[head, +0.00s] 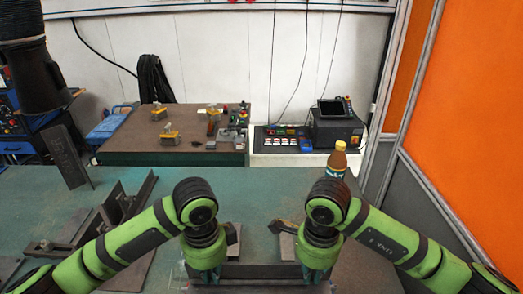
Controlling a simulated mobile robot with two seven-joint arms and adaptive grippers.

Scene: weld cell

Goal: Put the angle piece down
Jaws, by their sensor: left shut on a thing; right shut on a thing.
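The angle piece (261,271) is a long dark steel length at the bottom middle of the head view, lying crosswise. My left gripper (207,270) is shut on its left part and my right gripper (316,271) is shut on its right part. Both grippers point down, and their fingertips are mostly hidden by their green housings. I cannot tell whether the angle piece touches the green table (255,190) or hangs just above it.
Dark steel parts (120,213) lie on the table at the left, near an upright plate (68,158). Small blocks show beside both grippers. A bottle (336,161) stands at the back right. The table's middle behind the grippers looks clear. A brown table (185,140) stands beyond.

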